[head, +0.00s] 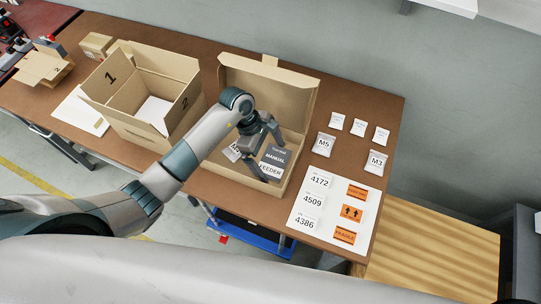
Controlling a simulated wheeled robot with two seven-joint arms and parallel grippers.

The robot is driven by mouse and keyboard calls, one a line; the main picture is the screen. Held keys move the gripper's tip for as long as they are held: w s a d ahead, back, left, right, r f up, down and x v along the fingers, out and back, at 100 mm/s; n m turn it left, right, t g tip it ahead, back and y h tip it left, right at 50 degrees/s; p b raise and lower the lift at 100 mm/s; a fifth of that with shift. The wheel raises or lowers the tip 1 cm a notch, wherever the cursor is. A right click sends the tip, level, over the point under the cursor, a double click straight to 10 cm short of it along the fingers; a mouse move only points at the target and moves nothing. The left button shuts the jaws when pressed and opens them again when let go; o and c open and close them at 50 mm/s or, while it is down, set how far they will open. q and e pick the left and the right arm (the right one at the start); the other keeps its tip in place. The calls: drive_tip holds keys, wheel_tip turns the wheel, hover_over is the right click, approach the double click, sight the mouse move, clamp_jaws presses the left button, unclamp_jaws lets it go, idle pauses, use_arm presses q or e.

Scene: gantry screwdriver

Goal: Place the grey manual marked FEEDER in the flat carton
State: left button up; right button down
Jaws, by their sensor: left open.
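The grey manual marked FEEDER (272,162) lies in the right part of the open flat carton (288,103), whose lid stands up at the back. Its lettering faces up, with a white band along its front edge. My left gripper (260,147) is over the carton with its fingers spread, right beside the manual. I cannot tell whether a finger touches it. A small, partly hidden item with a light label (233,153) shows at the gripper's left. My left forearm covers the carton's left side. My right gripper is not in view.
A taller open box marked 1 and 2 (127,93) stands left of the flat carton. To the right are small packets, including M5 (324,145) and M3 (376,163), and a white sheet (331,208) of labels.

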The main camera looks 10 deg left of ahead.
use_arm(q)
drive_tip(key=shift+a+r, duration=0.15)
drive_tip(key=shift+r, duration=0.05)
drive_tip(key=shift+w+a+r+b, duration=0.1)
drive_tip(key=shift+a+r+b, duration=0.05)
drive_tip(key=shift+r+b, duration=0.25)
drive_tip(key=b+v, duration=0.3)
drive_tip(key=v, duration=0.7)
drive_tip(key=shift+r+b, duration=0.35)
drive_tip(key=shift+r, duration=0.05)
drive_tip(key=shift+a, duration=0.1)
